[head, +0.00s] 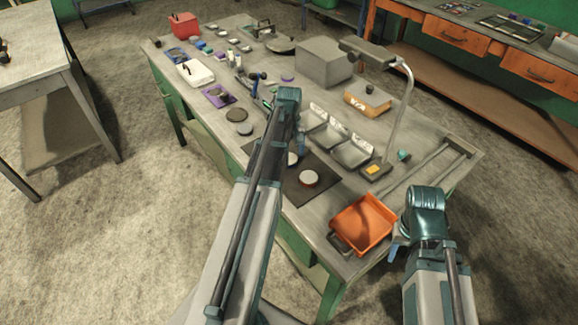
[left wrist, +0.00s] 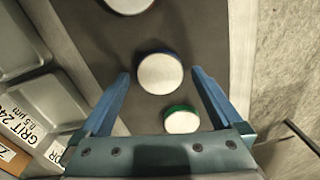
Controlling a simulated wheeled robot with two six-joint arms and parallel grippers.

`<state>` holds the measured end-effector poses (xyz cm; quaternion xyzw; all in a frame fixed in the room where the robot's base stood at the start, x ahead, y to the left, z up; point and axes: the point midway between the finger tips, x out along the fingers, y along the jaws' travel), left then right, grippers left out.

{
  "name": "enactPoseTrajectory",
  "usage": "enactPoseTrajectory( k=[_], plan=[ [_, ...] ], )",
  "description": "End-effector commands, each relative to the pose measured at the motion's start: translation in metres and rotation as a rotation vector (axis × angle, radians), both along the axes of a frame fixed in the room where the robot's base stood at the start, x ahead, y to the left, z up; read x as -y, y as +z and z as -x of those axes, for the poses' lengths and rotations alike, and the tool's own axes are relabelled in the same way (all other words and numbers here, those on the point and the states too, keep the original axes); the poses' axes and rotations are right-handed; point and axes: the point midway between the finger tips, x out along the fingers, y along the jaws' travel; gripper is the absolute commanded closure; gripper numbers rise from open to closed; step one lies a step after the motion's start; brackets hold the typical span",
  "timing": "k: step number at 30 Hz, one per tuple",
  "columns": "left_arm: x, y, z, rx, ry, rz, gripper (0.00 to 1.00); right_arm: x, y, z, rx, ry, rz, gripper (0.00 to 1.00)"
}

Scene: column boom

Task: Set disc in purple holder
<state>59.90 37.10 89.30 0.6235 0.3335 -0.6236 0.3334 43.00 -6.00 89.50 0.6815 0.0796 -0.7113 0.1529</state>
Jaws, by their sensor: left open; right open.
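In the left wrist view a white disc with a blue rim (left wrist: 160,74) lies on a dark mat (left wrist: 205,45). My open left gripper (left wrist: 160,78) has one finger on each side of this disc in the picture; I cannot tell its height above it. A green-rimmed white disc (left wrist: 181,121) lies closer to the gripper's palm, and another white disc (left wrist: 129,4) is cut off at the top. In the head view my left arm partly hides the mat. A purple holder (head: 218,95) lies at the table's left side. My right gripper (head: 399,247) is open beside the orange tray.
The orange tray (head: 364,224) stands at the table's near right corner. Metal trays (head: 352,153), a lamp (head: 405,110) and a grey box (head: 324,62) stand right of the mat. Dark round pads (head: 236,115) lie near the purple holder.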

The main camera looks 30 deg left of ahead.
Motion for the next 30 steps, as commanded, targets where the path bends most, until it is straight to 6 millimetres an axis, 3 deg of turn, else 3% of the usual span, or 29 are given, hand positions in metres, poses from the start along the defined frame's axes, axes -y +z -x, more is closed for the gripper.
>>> enactPoseTrajectory(
  k=[1,9,25,26,30],
  plan=[
    [-0.0001,-0.0080,0.0001,0.000,0.000,0.000,0.00,0.0000,-0.0081,0.0000,0.000,0.000,0.000,0.50],
    [-0.0001,-0.0066,0.0001,0.000,0.000,0.000,0.00,0.0000,-0.0066,0.0000,0.000,0.000,0.000,0.50],
    [0.0000,-0.0066,0.0000,0.000,0.000,0.000,0.95,0.0000,-0.0066,0.0000,0.000,0.000,0.000,0.50],
    [0.0000,-0.0066,0.0000,0.000,0.000,0.000,1.00,0.0000,-0.0066,0.0000,0.000,0.000,0.000,0.50],
    [0.0000,-0.0065,0.0000,0.000,0.000,0.000,1.00,0.0000,-0.0065,0.0000,0.000,0.000,0.000,0.50]
  ],
)
